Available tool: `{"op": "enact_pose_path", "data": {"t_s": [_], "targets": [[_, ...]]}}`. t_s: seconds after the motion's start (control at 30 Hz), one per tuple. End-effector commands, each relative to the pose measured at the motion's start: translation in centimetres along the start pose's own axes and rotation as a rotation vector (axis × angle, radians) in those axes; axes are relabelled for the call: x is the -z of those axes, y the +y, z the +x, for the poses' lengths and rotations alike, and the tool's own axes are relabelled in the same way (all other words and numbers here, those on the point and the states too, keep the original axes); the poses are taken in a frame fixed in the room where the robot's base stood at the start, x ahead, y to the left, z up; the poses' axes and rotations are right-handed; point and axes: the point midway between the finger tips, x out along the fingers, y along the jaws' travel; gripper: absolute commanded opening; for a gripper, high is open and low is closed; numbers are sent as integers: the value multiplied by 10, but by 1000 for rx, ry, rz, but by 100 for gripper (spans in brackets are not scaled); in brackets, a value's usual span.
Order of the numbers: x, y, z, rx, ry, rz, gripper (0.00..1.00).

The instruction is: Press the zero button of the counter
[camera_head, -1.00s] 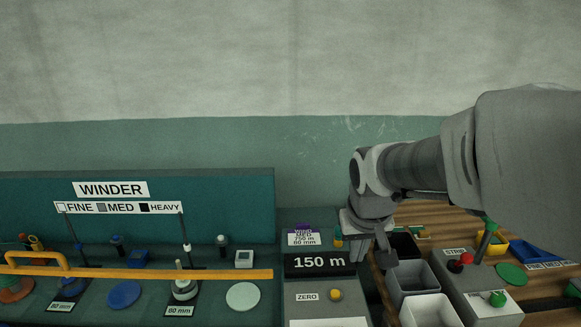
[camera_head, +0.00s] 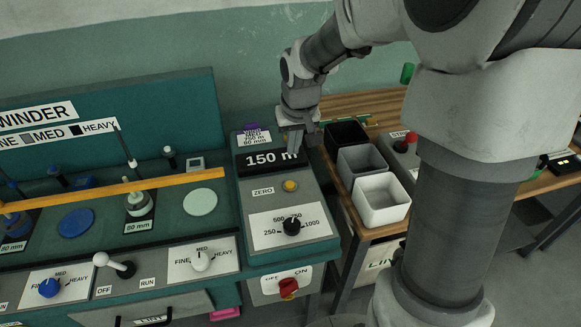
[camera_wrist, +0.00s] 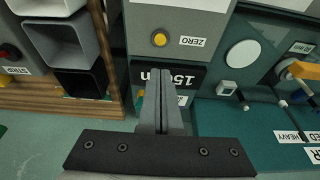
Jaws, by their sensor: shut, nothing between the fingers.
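The counter (camera_head: 272,178) is a grey panel with a black display (camera_head: 262,160) reading "150 m". Its zero button (camera_head: 290,185) is a small round yellow button beside the label "ZERO". The button also shows in the wrist view (camera_wrist: 159,40), with the label upside down. My gripper (camera_head: 294,148) is shut and empty, pointing down over the right end of the display, behind the button and apart from it. In the wrist view the closed fingers (camera_wrist: 160,80) cover part of the display, and the button lies beyond their tips.
Below the button is a dial (camera_head: 292,226) marked 250 to 1000, then an OFF/ON switch (camera_head: 288,287). Black, grey and white bins (camera_head: 382,200) stand to the right. The winder's yellow bar (camera_head: 170,183) is at left. The panel around the button is clear.

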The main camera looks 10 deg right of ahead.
Motion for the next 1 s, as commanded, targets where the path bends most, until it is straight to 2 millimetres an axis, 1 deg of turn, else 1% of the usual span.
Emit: {"op": "enact_pose_path", "data": {"t_s": [0.17,0.4,0.53,0.6,0.7,0.8,1.0], "targets": [[-2,0,26,1,-5,-1,0],[-2,0,79,1,-6,-1,0],[-2,-1,103,1,-5,-3,0],[-6,-1,114,1,-4,-1,0],[-9,0,126,1,-3,-1,0],[-11,0,132,0,-2,0,0],[-12,0,136,0,-1,-1,0]]}}
